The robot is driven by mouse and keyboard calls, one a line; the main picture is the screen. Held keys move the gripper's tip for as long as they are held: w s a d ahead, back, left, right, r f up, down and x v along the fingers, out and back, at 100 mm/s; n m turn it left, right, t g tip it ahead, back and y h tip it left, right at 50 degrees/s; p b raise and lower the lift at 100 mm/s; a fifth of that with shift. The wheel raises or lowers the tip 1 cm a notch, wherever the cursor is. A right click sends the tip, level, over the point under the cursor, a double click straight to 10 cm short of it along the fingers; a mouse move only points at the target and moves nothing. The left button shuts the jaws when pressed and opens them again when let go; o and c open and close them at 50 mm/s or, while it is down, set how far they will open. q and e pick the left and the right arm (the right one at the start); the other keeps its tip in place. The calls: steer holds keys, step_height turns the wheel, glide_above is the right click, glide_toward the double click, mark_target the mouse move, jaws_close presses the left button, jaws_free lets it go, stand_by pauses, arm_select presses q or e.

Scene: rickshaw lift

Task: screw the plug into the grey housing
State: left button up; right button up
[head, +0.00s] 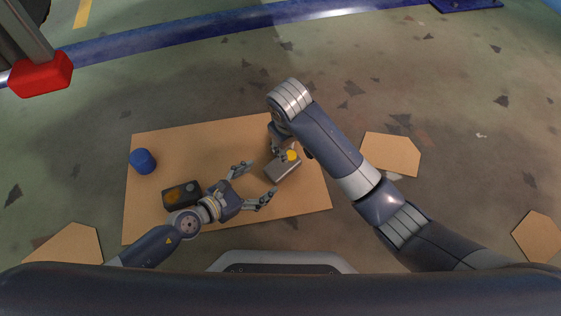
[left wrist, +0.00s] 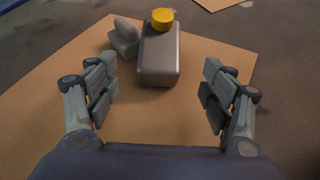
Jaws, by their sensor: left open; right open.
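The grey housing (head: 283,170) is a block lying on the tan board, right of its middle. A yellow round plug (head: 292,155) is at its far end; I cannot tell how deep it sits. In the left wrist view the plug (left wrist: 162,17) shows at the far top of the housing (left wrist: 158,58). My left gripper (head: 258,182) is open and empty, its fingers spread on the housing's near left side, apart from it. My right gripper (head: 281,150) is open at the housing's far end beside the plug, mostly hidden under its arm; one finger (left wrist: 124,40) shows beside the housing.
The tan board (head: 190,150) lies on the floor. A blue cylinder (head: 143,161) stands at its left edge, and a dark box (head: 181,194) with an orange patch lies near my left wrist. Tan panels (head: 391,153) lie around. The board's upper middle is clear.

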mark_target(282, 166)
arm_select(q)
steer(key=shift+w+f, duration=0.1)
steer(key=shift+d, duration=0.1)
steer(key=x, duration=1)
steer(key=shift+w+d, duration=0.2)
steer(key=shift+w, duration=0.05)
